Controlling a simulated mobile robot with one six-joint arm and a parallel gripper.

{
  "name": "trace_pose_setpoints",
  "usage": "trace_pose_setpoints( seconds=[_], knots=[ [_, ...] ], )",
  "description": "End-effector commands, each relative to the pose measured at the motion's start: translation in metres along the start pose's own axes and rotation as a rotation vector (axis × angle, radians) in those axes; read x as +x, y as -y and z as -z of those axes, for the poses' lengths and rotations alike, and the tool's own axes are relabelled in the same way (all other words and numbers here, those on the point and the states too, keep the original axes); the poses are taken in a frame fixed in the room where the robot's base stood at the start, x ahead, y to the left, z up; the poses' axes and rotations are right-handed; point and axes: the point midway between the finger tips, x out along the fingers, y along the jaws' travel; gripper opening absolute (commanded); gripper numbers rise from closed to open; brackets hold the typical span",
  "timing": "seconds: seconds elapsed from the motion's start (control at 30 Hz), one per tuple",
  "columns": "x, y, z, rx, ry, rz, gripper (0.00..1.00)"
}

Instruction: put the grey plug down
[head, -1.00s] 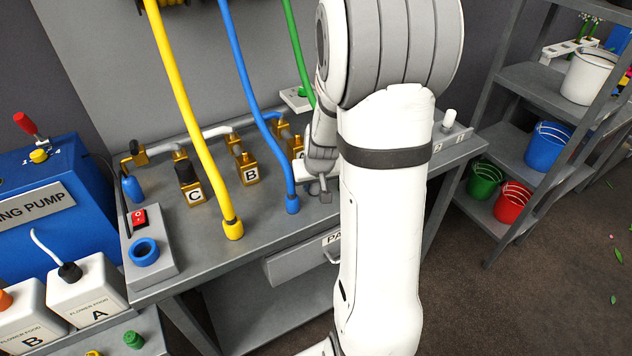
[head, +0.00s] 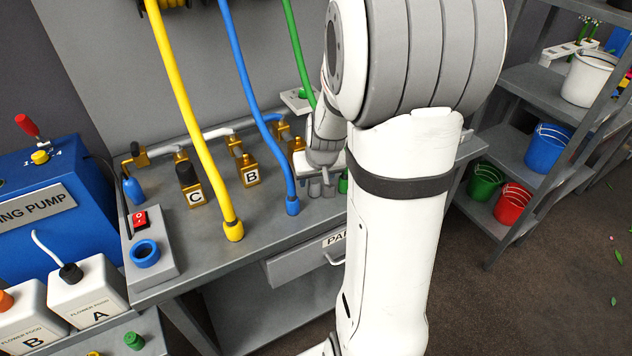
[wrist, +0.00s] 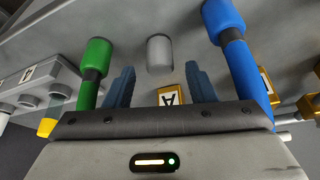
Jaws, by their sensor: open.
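The grey plug (wrist: 160,54) shows in the wrist view on the grey bench top, just beyond and between my fingertips. It appears to stand by itself, with a visible gap to each finger. My gripper (wrist: 161,80) is open, with one blue-grey finger on each side and nothing between them. In the head view my gripper (head: 316,184) is low over the bench, right of the blue hose end (head: 292,205). The plug is too small there to tell from the fingers. The valve labelled A (wrist: 170,97) shows behind the gap between the fingers.
In the wrist view, the green hose end (wrist: 95,58) is close left of my gripper and the blue hose end (wrist: 226,25) close right. The yellow hose end (head: 233,229) and valves C (head: 194,194) and B (head: 250,174) stand further left. The bench front is clear.

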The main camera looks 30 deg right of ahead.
Motion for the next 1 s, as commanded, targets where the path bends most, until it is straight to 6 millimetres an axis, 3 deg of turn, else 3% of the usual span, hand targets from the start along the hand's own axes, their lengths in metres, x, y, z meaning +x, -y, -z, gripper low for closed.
trace_pose_setpoints(
  seconds=[0.1, 0.3, 0.57, 0.67, 0.8, 1.0],
  knots=[
    [-0.027, 0.0, 0.001, 0.001, -0.005, -0.001, 0.5],
    [-0.06, -0.001, 0.001, 0.001, -0.003, -0.001, 0.5],
    [-0.084, 0.007, -0.005, -0.01, 0.005, 0.006, 0.5],
    [-0.102, 0.029, -0.023, -0.045, 0.026, 0.024, 0.5],
    [-0.135, 0.066, -0.069, -0.12, 0.076, 0.053, 0.5],
    [-0.167, 0.09, -0.128, -0.199, 0.14, 0.068, 0.5]
  ],
)
